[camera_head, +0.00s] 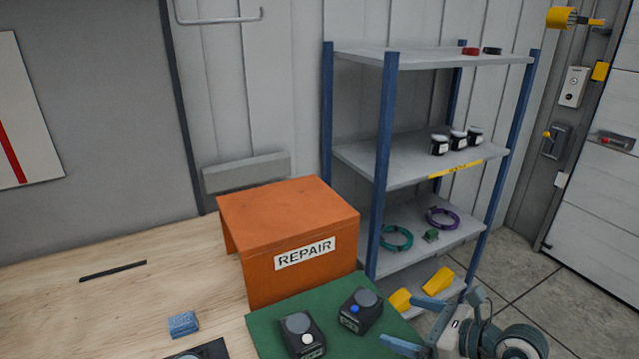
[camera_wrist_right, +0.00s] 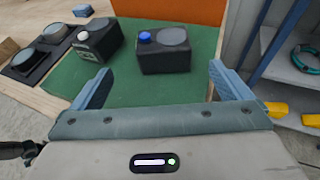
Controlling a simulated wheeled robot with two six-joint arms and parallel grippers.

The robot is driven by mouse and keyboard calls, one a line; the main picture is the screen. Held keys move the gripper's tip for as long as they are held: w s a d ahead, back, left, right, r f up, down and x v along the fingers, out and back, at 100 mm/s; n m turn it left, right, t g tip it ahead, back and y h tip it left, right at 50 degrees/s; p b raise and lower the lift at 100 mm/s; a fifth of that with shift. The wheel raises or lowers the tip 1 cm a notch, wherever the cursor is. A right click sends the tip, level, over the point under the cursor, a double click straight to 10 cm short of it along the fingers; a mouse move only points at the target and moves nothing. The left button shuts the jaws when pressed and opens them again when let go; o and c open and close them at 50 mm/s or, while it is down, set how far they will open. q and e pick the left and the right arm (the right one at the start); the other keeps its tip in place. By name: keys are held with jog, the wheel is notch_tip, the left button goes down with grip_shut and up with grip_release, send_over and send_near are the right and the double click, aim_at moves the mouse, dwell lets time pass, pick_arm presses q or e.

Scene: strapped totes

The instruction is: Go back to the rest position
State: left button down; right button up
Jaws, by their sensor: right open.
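My right gripper (camera_head: 415,322) is at the lower right of the head view, by the right edge of the green mat (camera_head: 262,328). In the right wrist view its two blue-grey fingers (camera_wrist_right: 160,88) stand wide apart with nothing between them. A black device with a blue button (camera_head: 360,311) stands on the mat, just beyond the fingers in the wrist view (camera_wrist_right: 164,60). A second black device with a white button (camera_head: 302,335) stands to its left, also in the wrist view (camera_wrist_right: 98,42). My left gripper is not in view.
An orange box labelled REPAIR (camera_head: 290,240) stands behind the mat on the wooden bench (camera_head: 120,310). A blue block (camera_head: 183,324) lies on the bench. A shelf rack (camera_head: 385,170) with jars, cable coils and yellow items stands close to the right. Open floor (camera_head: 520,270) lies beyond it.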

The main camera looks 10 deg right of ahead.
notch_tip(320, 180, up, 7)
jog(key=s+a+m+t+y, duration=0.1)
jog(key=a+m+t+y, duration=0.15)
jog(key=m+t, duration=0.3)
jog(key=s+d+r+m+t+h, duration=0.1)
jog(key=d+r+m+t+h, duration=0.2)
jog(key=m, duration=0.5)
jog(key=d+m+t+h, duration=0.4)
jog(key=m+h, duration=0.1)
jog(key=m, duration=0.3)
jog(key=s+d+f+m+g+h, duration=0.2)
jog(key=d+f+m+g+h, duration=0.3)
jog(key=m, duration=0.3)
jog(key=s+d+f+m+g+h, duration=0.35)
jog(key=f+m+h, duration=0.25)
jog(key=f+m, duration=0.25)
jog(key=s+a+f+m+g+y, duration=0.3)
jog(key=s+a+f+g, duration=0.15)
jog(key=s+f, duration=0.25)
jog(key=s+a+f+m+g+y, duration=0.2)
jog(key=s+a+f+g+y, duration=0.15)
jog(key=s+f+g, duration=0.3)
notch_tip(320, 180, down, 32)
jog(key=s+d+g, duration=0.1)
jog(key=s+d, duration=0.1)
jog(key=s+f+g, duration=0.1)
jog(key=s+f, duration=1.6)
jog(key=shift+d+m, duration=0.4)
jog(key=shift+d, duration=0.05)
